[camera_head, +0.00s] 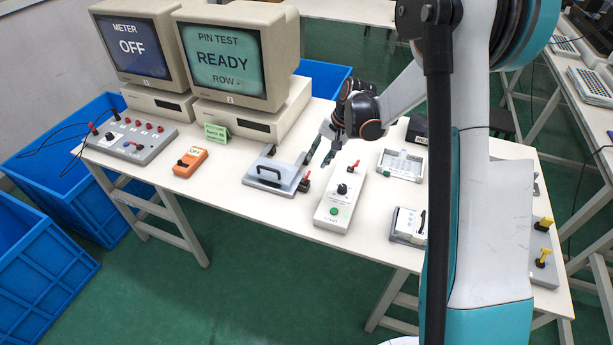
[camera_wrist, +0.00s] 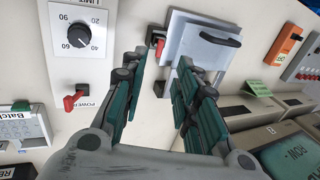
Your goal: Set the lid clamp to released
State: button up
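The grey test fixture (camera_head: 262,183) has a flat lid with a black handle (camera_head: 268,172). It also shows at the top of the wrist view (camera_wrist: 196,42). A small red lever (camera_head: 304,185), apparently the lid clamp, sits at the fixture's right side; it shows beside the lid in the wrist view (camera_wrist: 158,42). Its exact setting is hard to tell. My gripper (camera_head: 320,160) hangs above the table between the fixture and the white dial box. Its two dark green fingers are apart with nothing between them in the wrist view (camera_wrist: 160,66), near the red lever but not visibly touching it.
A white box (camera_head: 335,209) with a black dial, a red switch and a green button stands right of the fixture. An orange device (camera_head: 190,162) lies to the left. Monitors (camera_head: 240,60) reading READY and METER OFF stand behind. The table front is clear.

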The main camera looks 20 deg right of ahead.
aim_at(309, 174)
jog(key=b+x, duration=0.3)
jog(key=x, duration=0.8)
jog(key=shift+w+f, duration=0.1)
jog(key=shift+f, duration=0.2)
grip_shut()
